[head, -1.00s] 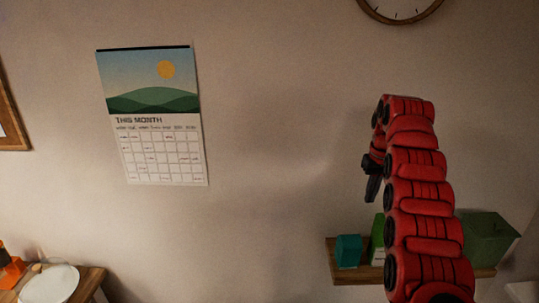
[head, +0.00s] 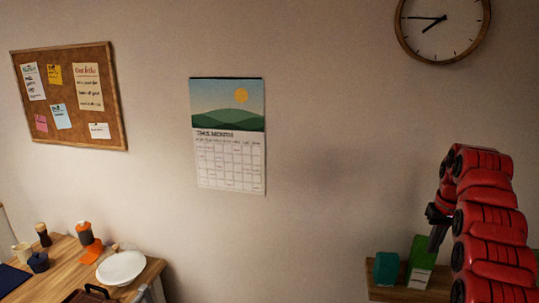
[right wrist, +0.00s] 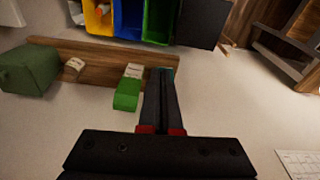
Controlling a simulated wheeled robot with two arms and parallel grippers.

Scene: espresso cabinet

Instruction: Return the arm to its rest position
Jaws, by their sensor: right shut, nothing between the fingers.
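My right arm rises at the right side of the head view, and its gripper (head: 437,228) hangs from the bent end, pointing down in front of the wall. In the right wrist view the two dark fingers (right wrist: 162,85) lie together with nothing between them. They point toward the wooden wall shelf (right wrist: 95,52), which also shows at the lower right of the head view (head: 395,294). A green packet (right wrist: 128,94) shows just left of the fingers. My left gripper is not in view.
On the shelf stand a teal box (head: 386,268) and a green packet (head: 420,262). A dark green box (right wrist: 30,68) shows at left in the wrist view, with coloured bins (right wrist: 130,20) beyond. A wooden counter (head: 65,255) carries a white plate (head: 121,267).

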